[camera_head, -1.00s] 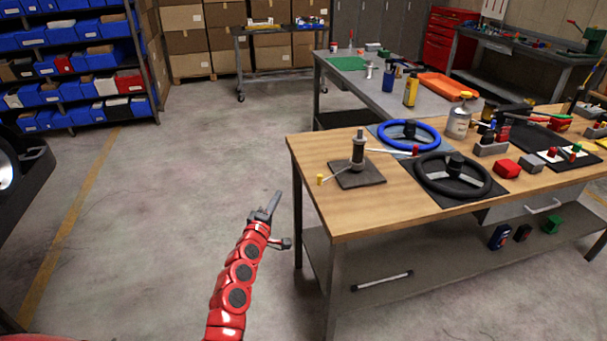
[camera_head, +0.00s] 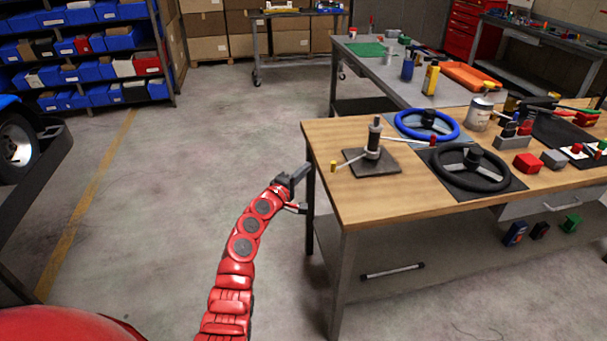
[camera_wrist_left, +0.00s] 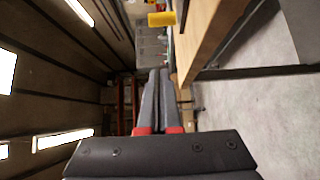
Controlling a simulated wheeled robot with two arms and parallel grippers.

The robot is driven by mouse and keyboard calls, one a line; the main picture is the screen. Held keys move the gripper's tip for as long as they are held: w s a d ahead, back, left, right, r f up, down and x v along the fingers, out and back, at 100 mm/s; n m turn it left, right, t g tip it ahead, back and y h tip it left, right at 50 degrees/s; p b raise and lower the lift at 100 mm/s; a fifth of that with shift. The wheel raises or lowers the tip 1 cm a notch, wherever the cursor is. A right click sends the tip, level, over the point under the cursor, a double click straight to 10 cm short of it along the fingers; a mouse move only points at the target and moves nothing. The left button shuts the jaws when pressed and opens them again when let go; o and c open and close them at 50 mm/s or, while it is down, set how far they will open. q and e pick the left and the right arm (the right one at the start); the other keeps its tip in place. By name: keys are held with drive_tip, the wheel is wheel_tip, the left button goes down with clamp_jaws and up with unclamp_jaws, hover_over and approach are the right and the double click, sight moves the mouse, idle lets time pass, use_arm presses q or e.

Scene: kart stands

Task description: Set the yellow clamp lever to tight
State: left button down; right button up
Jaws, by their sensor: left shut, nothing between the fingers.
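The clamp stand is a grey post (camera_head: 374,138) upright on a dark square plate (camera_head: 376,170) at the near left corner of the wooden bench. The yellow clamp lever is a thin rod with a yellow knob (camera_head: 333,166) at its end, slanting down to the left from the post. In the left wrist view the yellow knob (camera_wrist_left: 162,19) shows at the top, beyond the fingertips. My left gripper (camera_head: 304,171) is shut and empty, just off the bench's left edge, left of the knob and apart from it. My right gripper is not in view.
A long lever with a red knob (camera_head: 433,140) reaches right from the post. A blue steering wheel (camera_head: 427,124) and a black one (camera_head: 470,168) lie to the right. The wooden bench's edge (camera_head: 325,180) is close to my gripper.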

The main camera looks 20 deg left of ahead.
use_arm(q)
drive_tip(key=w+d+p, duration=0.1)
drive_tip(key=w+d, duration=0.3)
drive_tip(key=shift+w+d, duration=0.25)
drive_tip(key=shift+d, duration=0.05)
idle(0.4)
